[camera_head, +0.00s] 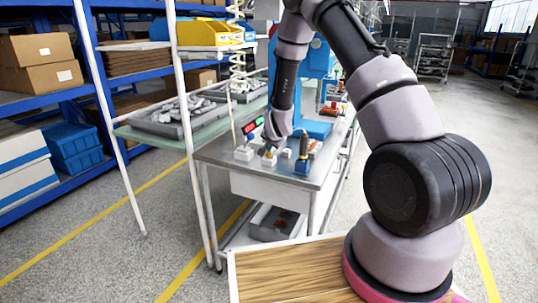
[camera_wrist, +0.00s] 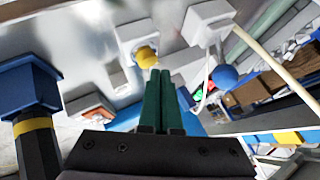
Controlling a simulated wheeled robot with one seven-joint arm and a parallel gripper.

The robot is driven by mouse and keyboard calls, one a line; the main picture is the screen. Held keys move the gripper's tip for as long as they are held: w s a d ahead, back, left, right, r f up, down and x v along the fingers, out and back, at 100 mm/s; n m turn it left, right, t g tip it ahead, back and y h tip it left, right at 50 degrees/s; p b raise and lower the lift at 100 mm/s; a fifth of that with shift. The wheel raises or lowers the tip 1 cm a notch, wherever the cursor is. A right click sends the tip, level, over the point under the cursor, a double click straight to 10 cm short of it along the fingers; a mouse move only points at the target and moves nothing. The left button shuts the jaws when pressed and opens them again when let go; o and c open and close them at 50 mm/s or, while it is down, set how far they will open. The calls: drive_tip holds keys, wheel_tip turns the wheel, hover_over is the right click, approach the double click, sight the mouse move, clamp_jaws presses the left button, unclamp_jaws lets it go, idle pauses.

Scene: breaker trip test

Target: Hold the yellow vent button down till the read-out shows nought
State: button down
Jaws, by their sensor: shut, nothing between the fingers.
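The yellow button (camera_wrist: 146,56) sits on a pale box (camera_wrist: 135,36) in the wrist view, just beyond my fingertips. My gripper (camera_wrist: 161,72) is shut and empty, its dark green fingers together and pointing at the button's edge. I cannot tell whether the tips touch it or whether it is pressed. In the head view my gripper (camera_head: 270,147) is low over the metal bench, at the small box with the yellow button, which it partly hides. A dark read-out (camera_head: 253,125) with red and green lit areas stands behind; its figures are too small to read.
A blue-based post (camera_wrist: 28,88) with a yellow band is on the other side. The metal bench (camera_head: 222,150) also carries a blue machine.

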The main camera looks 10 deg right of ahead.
drive_tip(key=shift+f, duration=0.7)
idle(1.7)
drive_tip(key=shift+r, duration=0.1)
idle(0.8)
drive_tip(key=shift+r, duration=0.8)
drive_tip(key=shift+r, duration=0.1)
drive_tip(key=shift+r, duration=2.45)
drive_tip(key=shift+r, duration=0.1)
